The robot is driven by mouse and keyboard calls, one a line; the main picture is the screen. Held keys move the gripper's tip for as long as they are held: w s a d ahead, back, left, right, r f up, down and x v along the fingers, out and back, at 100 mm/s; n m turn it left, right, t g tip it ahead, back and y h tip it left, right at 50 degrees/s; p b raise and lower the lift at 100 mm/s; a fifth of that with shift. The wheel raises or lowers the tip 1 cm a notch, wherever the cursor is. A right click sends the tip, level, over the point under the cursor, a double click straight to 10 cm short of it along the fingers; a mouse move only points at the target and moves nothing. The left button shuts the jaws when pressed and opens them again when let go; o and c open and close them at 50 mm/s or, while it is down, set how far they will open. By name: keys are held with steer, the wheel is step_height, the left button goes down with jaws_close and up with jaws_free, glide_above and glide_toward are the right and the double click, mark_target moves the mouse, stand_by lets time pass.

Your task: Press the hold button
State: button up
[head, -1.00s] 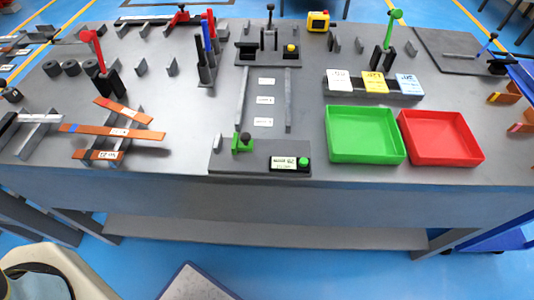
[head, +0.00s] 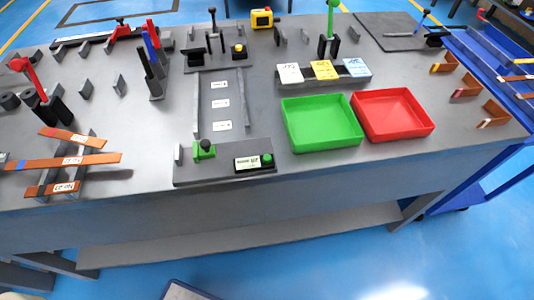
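Several buttons show on the grey workbench in the head view, and I cannot read which is the hold button. A green round button (head: 267,159) sits beside a small display with a white label (head: 248,163) on the front base plate (head: 220,173). A yellow button (head: 239,47) sits on a dark block on the rear plate (head: 205,66). A yellow box (head: 262,18) with a dark face stands farther back; its details are too small to tell. My gripper is not in view.
The grey workbench (head: 300,185) spans the view. Green (head: 322,125) and red (head: 393,115) trays lie right of the front plate. Copper bars (head: 75,160) rest on supports at left. Upright red (head: 30,80) and green (head: 332,25) levers stand up. A blue cart (head: 490,60) is at right.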

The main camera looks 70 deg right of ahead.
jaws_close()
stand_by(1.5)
